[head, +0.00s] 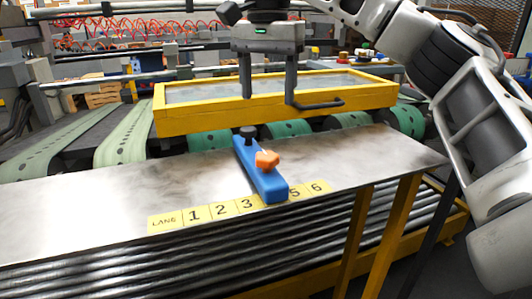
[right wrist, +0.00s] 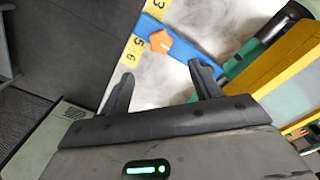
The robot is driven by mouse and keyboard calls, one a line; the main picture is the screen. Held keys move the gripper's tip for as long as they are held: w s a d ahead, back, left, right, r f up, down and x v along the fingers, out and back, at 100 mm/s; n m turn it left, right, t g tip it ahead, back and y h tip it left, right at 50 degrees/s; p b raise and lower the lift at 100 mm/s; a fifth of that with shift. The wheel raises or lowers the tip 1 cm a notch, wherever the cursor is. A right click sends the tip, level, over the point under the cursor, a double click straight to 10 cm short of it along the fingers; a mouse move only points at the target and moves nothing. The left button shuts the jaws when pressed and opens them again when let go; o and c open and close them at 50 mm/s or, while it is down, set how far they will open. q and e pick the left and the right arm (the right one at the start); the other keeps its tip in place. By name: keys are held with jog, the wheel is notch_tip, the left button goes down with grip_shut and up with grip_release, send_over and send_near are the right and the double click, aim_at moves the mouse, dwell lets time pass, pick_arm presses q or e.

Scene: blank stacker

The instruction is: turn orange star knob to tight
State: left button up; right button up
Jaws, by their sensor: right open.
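The orange star knob (head: 267,159) sits on top of a blue bar (head: 270,187), which lies across the near edge of a metal table. In the right wrist view the knob (right wrist: 160,41) shows a faint pale mark on its face, and the blue bar (right wrist: 194,54) runs diagonally behind it. My right gripper (head: 268,98) is open and empty, above and behind the knob, clear of it. In the right wrist view the knob shows beyond the gap between the fingertips (right wrist: 161,72). My left gripper is not in view.
A yellow-framed panel (head: 180,122) stands behind the table, close to my right gripper. A yellow lane strip (head: 220,209) with numbers runs along the front edge; the bar covers the spot between 3 and 5. The metal tabletop (head: 80,205) is clear to the left. Rollers lie below.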

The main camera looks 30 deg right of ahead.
aim_at(267, 155)
notch_tip(267, 155, down, 12)
jog(key=shift+f+b, duration=0.1)
jog(key=shift+b, duration=1.15)
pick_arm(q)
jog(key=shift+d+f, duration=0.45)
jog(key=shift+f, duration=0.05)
pick_arm(e)
jog(key=c, duration=1)
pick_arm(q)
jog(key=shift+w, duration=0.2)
